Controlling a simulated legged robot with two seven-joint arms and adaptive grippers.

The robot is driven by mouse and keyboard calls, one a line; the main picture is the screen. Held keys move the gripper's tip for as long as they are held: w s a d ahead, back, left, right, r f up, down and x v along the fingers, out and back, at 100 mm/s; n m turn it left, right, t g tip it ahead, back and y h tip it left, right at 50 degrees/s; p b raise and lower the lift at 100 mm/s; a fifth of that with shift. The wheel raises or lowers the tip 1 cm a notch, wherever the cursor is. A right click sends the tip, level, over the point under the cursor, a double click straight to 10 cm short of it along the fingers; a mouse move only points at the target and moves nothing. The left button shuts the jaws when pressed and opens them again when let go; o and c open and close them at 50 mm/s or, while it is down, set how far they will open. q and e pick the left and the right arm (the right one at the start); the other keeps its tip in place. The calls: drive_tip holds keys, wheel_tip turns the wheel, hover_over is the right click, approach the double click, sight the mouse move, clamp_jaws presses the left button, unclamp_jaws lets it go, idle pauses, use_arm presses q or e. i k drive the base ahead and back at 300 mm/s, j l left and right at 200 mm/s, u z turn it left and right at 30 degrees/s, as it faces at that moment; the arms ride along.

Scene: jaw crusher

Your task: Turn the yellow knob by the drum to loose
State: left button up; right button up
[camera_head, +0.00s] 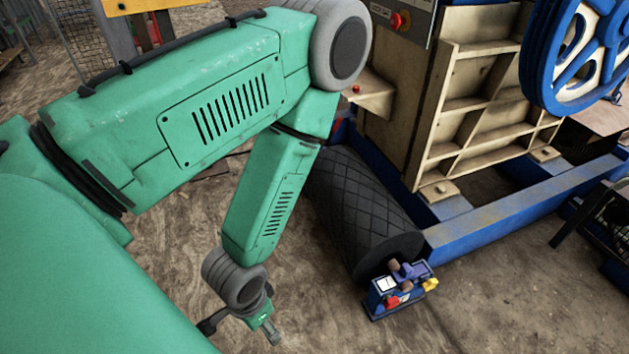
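The black drum (362,212) with a diamond-patterned surface lies beside the blue frame of the machine. A small blue block (378,304) stands at its near end. The small yellow knob (430,284) sticks out from the right side of this block. A red part (392,301) is on the block's front. I cannot tell the knob's setting. My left arm comes in from the left, and my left gripper (262,328) hangs low over the ground, left of the block and apart from it. Its fingers are too small and turned away to read. My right gripper is out of view.
The beige crusher body (485,100) stands behind the drum, with a blue flywheel (580,50) at the upper right. A control panel with a red button (400,20) is at the top. A blue beam (530,207) runs right. Bare ground lies in front of the block.

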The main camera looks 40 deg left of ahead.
sight(430, 284)
drive_tip(key=k+j+u, duration=0.25)
drive_tip(key=k+j, duration=0.25)
drive_tip(key=k+j+u, duration=0.25)
drive_tip(key=k+j, duration=0.15)
drive_tip(key=j, duration=0.2)
drive_tip(key=i+j+z, duration=0.1)
drive_tip(key=i+j, duration=0.15)
drive_tip(key=i+j+z, duration=0.15)
drive_tip(key=j, duration=0.3)
drive_tip(key=i+j+z, duration=0.1)
drive_tip(key=i+j, duration=0.2)
drive_tip(key=i+j+z, duration=0.1)
drive_tip(key=i+j, duration=0.15)
drive_tip(key=j, duration=0.2)
drive_tip(key=k+l+u, duration=0.25)
drive_tip(key=k+l, duration=0.25)
drive_tip(key=l, duration=0.2)
drive_tip(key=k+l+u, duration=0.2)
drive_tip(key=k+l, duration=0.3)
drive_tip(key=l, duration=0.15)
